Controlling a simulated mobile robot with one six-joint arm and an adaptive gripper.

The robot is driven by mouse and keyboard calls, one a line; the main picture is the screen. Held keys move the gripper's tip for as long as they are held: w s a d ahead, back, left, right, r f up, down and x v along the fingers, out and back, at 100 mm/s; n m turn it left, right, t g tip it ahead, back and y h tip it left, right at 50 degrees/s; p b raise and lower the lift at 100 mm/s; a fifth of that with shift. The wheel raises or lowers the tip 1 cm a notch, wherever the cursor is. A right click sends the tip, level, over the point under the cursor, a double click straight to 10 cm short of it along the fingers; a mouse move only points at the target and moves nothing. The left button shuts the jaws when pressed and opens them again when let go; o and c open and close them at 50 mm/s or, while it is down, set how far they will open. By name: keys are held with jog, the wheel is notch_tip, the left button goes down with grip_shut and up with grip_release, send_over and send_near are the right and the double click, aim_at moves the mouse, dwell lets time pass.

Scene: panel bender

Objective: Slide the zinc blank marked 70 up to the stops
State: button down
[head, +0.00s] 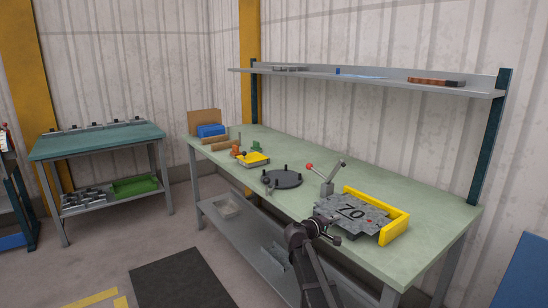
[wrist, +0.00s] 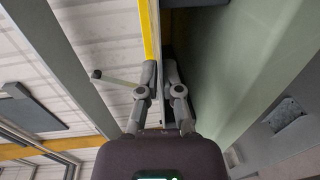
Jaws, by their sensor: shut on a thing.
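The zinc blank marked 70 (head: 350,212) is a grey, mottled plate lying at the near right of the green bench top. A yellow L-shaped stop (head: 398,226) borders its back and right sides. The blank lies close to this stop, but I cannot tell whether its edges touch it. My gripper (head: 333,238) is at the blank's near edge, shut on it. In the wrist view my gripper (wrist: 161,72) has both fingers closed around a thin plate edge seen nearly edge-on. The fingers hide part of that edge.
A lever clamp with a red knob (head: 310,166) stands just behind the blank's left side. A dark round fixture (head: 282,179) and a small yellow fixture (head: 254,160) stand further left on the bench (head: 434,212). A shelf (head: 380,79) hangs above. Bench top is clear between these.

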jog(key=shift+s+d, duration=0.3)
jog(key=shift+s, duration=0.1)
jog(key=c, duration=0.7)
grip_release()
jog(key=shift+w+f, duration=0.1)
